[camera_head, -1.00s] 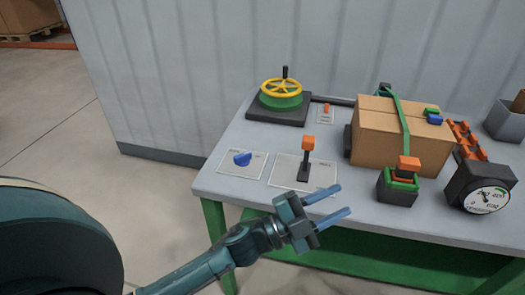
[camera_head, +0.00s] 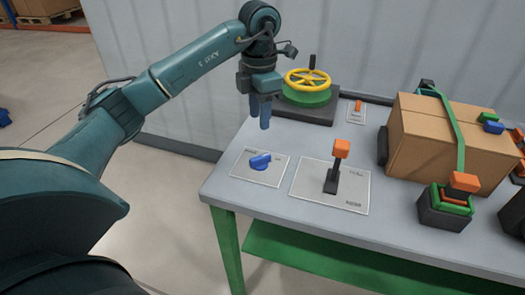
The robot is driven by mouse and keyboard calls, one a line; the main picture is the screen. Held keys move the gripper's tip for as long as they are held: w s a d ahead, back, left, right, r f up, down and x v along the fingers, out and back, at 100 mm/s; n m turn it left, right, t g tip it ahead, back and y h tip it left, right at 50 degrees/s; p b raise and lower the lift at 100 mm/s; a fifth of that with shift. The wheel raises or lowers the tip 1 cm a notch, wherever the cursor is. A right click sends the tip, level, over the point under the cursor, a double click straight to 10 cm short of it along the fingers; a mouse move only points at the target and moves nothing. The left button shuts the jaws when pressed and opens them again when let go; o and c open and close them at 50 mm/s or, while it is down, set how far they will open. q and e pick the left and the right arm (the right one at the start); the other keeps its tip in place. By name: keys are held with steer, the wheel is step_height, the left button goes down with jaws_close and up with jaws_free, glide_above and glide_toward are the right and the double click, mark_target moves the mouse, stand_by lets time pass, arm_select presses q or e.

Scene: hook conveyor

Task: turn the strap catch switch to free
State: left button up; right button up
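A blue turn knob (camera_head: 261,161) sits on a pale labelled plate (camera_head: 243,169) at the table's front left corner. It looks like the strap catch switch, but the lettering is too small to read. Its grip lies roughly left to right in the picture, with the right end slightly higher. My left gripper (camera_head: 260,122) points down, above and behind the knob in the picture, apart from it. Its two blue fingers hold nothing. Their tips show at different heights, one partly behind the other, so they look open. My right gripper is not in view.
An orange-topped lever (camera_head: 340,150) stands right of the knob. Behind are a yellow handwheel (camera_head: 307,79) and a small orange switch (camera_head: 358,106).

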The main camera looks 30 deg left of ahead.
mark_target(260, 157)
arm_select(q)
step_height(260, 157, down, 12)
steer(key=shift+p, duration=0.35)
steer(key=shift+c, duration=0.6)
jaws_close()
